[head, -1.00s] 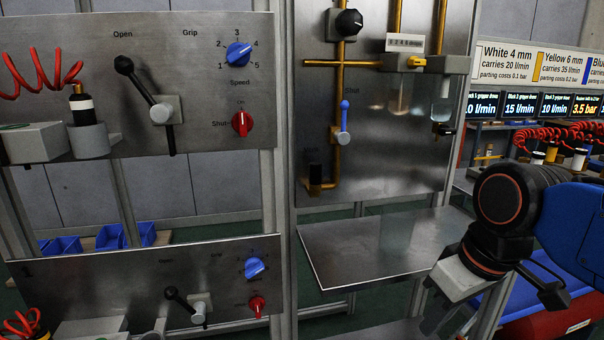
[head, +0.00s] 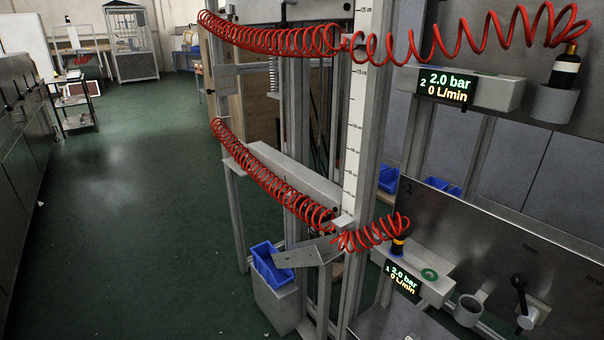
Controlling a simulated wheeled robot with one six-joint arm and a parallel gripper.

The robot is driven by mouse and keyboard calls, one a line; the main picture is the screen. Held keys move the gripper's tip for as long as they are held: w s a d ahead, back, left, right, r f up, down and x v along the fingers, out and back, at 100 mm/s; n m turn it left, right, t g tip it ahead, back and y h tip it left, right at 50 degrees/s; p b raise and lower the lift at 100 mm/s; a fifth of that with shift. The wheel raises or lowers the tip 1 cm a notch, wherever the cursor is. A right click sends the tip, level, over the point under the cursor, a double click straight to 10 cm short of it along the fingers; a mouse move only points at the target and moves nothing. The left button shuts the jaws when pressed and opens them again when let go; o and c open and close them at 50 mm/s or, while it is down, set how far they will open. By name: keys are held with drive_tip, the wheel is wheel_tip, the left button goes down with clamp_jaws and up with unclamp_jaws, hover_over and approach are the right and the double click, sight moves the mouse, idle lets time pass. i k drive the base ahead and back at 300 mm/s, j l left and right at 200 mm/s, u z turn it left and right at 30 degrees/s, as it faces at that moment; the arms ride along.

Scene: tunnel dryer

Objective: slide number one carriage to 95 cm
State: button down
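A lower grey crossbeam (head: 290,172) meets the upright post at its right end and looks like the number one carriage; its number is too small to read surely. A red coiled hose (head: 265,180) runs along it to a lower station whose display (head: 402,279) reads 1, 2.0 bar, 0 L/min. A white vertical scale (head: 356,120) with cm marks runs up the post past the beam's end. Most marks are too small to read, so I cannot tell the carriage's height. My gripper is not in view.
An upper red coiled hose (head: 270,36) runs to the station with display 2 (head: 447,86). A blue bin (head: 272,265) stands on a grey box below the beam. The control panel (head: 480,240) is at lower right. Open green floor (head: 130,200) lies left.

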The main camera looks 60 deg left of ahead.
sight(317, 187)
drive_tip(key=i+l+u, duration=0.1)
drive_tip(key=u, duration=1.1)
drive_tip(key=j+u, duration=0.2)
drive_tip(key=u, duration=1)
